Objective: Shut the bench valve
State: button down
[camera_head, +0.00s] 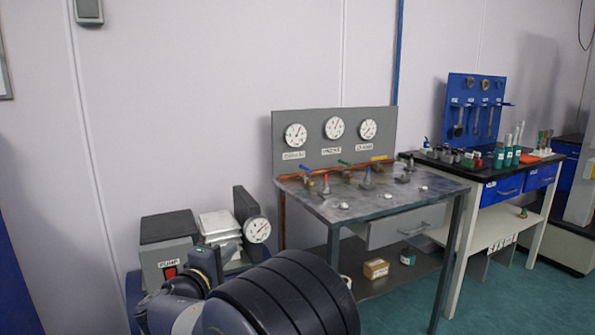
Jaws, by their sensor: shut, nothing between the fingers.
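A grey metal bench (365,202) stands against the wall right of centre. Along its back run pipes with lever handles: a blue lever (306,168), a green lever (345,163) and a yellow lever (378,158). Parts of my arm fill the bottom of the view, in front and left of the bench. My gripper's fingers do not show.
A grey panel (285,125) with three round gauges rises behind the bench. A pump box (168,262) and another gauge (257,230) stand lower left. A small carton (375,268) lies on the bench's lower shelf. A second bench (480,171) stands right. Teal floor (520,300) shows clear at lower right.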

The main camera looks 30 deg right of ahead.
aim_at(306, 169)
jog(key=i+l, duration=1.4)
jog(key=l, duration=0.1)
